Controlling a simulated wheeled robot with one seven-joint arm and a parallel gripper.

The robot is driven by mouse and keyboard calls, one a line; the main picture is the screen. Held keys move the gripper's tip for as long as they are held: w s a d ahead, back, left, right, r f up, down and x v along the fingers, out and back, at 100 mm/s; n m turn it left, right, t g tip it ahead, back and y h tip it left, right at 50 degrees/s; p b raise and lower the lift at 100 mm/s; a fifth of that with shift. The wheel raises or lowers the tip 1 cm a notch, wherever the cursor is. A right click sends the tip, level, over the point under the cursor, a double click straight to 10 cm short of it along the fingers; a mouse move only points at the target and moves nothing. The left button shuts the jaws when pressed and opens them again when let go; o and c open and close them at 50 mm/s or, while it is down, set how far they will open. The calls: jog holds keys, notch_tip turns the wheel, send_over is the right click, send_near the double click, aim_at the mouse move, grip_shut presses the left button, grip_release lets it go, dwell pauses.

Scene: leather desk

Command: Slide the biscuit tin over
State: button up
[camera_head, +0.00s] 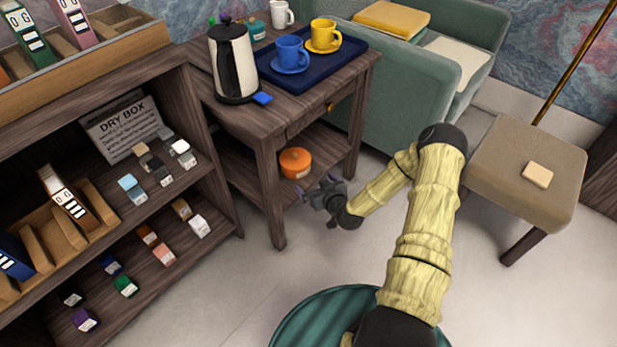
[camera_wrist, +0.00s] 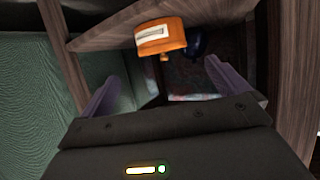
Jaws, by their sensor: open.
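The biscuit tin appears to be the round orange container (camera_head: 295,163) on the lower shelf of the wooden side table. In the wrist view an orange tin (camera_wrist: 153,46) with a white label shows beyond the fingers, near the top middle. My gripper (camera_head: 319,187) is just outside the shelf's front edge, to the right of and nearer than the tin. In the wrist view its two purple fingers (camera_wrist: 162,72) are spread wide with nothing between them. The tin is apart from the fingers.
The side table (camera_head: 275,108) has legs around the shelf (camera_head: 240,165) and a top above it. A navy tray (camera_head: 350,68) with blue and yellow cups and a kettle (camera_head: 233,62) stand on top. A dark blue object (camera_wrist: 196,43) shows beside the tin. Floor in front is clear.

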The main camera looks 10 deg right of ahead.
aim_at(297, 166)
jog(key=b+x, duration=0.8)
jog(key=x, duration=0.8)
jog(key=shift+w+f, duration=0.1)
jog(key=shift+f, duration=0.1)
jog(key=shift+w+a, duration=0.1)
jog(key=shift+w, duration=0.25)
jog(key=shift+c, duration=0.4)
jog(key=c, duration=0.6)
